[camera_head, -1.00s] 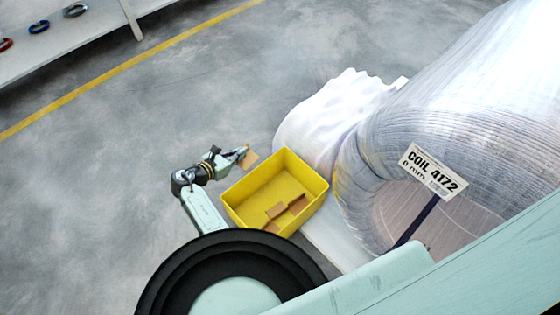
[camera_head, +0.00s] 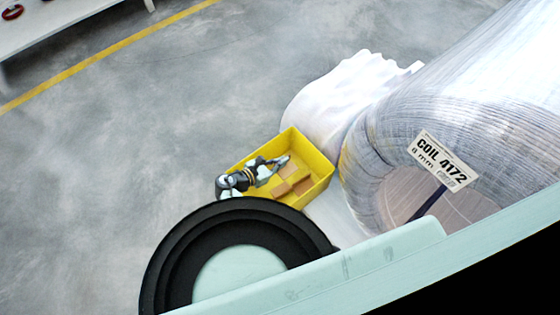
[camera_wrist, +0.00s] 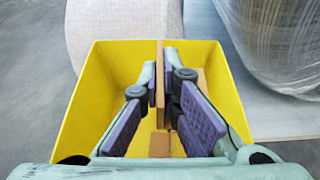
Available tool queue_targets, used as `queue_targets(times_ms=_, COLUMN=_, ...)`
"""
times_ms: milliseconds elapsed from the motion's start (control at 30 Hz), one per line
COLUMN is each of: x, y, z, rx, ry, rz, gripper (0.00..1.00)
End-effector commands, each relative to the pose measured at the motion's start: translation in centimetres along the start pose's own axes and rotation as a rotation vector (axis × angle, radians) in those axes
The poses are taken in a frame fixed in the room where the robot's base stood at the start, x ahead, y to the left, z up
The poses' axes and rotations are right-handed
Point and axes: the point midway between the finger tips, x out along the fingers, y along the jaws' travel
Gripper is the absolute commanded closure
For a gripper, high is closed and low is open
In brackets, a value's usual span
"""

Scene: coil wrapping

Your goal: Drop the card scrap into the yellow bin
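The yellow bin (camera_head: 318,158) stands on the floor beside the wrapped coil. It fills the middle of the wrist view (camera_wrist: 82,105). My gripper (camera_head: 283,161) is over the bin's opening. In the wrist view its purple-padded fingers (camera_wrist: 158,85) are shut on the brown card scrap (camera_wrist: 160,58), which is thin and seen edge-on. The scrap's top edge overlaps the bin's far rim in that view. Other brown card pieces (camera_head: 302,186) lie in the bin, and one shows below the fingers in the wrist view (camera_wrist: 159,145). My fingers partly hide the bin floor.
The large wrapped coil (camera_head: 470,100) with a label reading COIL 4172 (camera_head: 443,160) is right of the bin. White crumpled wrap (camera_head: 335,95) lies behind the bin. Bare grey floor (camera_head: 130,130) is open to the left. A shelf (camera_head: 60,25) stands at the top left.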

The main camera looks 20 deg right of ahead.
Motion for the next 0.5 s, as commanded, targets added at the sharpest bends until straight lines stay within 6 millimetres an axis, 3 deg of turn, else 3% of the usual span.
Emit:
queue_targets(times_ms=100, x=0.47, y=0.04, z=-1.12, rx=0.001, ry=0.0, rz=0.0, gripper=1.0)
queue_targets(times_ms=367, x=0.43, y=0.05, z=-1.04, rx=0.0, ry=0.0, rz=0.0, gripper=1.0)
queue_targets(times_ms=500, x=0.43, y=0.05, z=-1.04, rx=0.0, ry=0.0, rz=0.0, gripper=0.89)
